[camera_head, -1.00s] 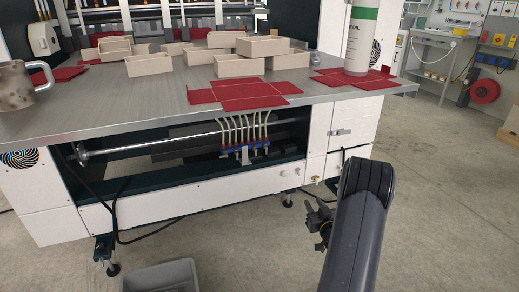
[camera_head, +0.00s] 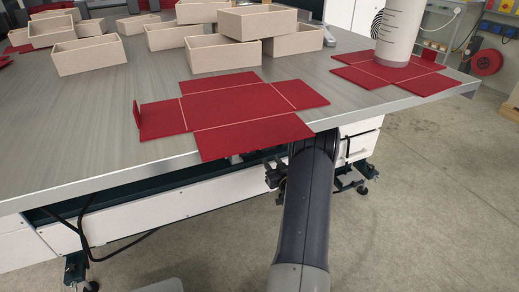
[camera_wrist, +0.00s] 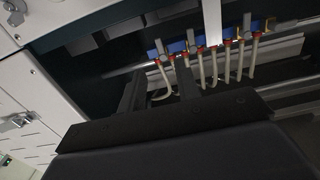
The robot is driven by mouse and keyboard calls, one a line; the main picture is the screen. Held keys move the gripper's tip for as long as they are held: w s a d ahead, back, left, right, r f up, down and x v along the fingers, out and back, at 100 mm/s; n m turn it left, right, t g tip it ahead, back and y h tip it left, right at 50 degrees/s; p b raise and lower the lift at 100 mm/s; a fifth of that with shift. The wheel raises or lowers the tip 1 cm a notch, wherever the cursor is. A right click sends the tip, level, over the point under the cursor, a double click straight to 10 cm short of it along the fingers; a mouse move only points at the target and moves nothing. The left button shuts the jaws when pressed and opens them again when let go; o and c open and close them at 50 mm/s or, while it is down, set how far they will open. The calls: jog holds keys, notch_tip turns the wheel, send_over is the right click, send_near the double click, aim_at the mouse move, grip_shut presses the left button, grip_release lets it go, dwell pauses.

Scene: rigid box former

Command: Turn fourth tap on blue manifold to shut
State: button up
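The blue manifold (camera_wrist: 178,47) shows at the top of the wrist view, tilted, with several red collars and pale hoses along it. Grey tap handles (camera_wrist: 247,24) stand at spots along its row; which one is fourth I cannot tell. A white upright strip (camera_wrist: 212,22) covers part of the row. My gripper (camera_wrist: 157,82) is open and empty, its two dark fingers reaching towards the manifold's left end. The fingers seem apart from the taps, though depth is hard to judge. In the head view the tabletop hides the manifold and the fingers.
The grey tabletop (camera_head: 110,160) overhangs my arm. Red flat box blanks (camera_head: 235,105) lie near its edge, with beige boxes (camera_head: 88,56) behind and a white cylinder (camera_head: 397,32) at right. A metal rail (camera_wrist: 290,84) runs beside the hoses. White panels (camera_wrist: 30,75) stand at left.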

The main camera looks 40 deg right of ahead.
jog(key=shift+b+x, duration=1.25)
jog(key=shift+x, duration=3.05)
jog(key=shift+c, duration=0.3)
grip_shut()
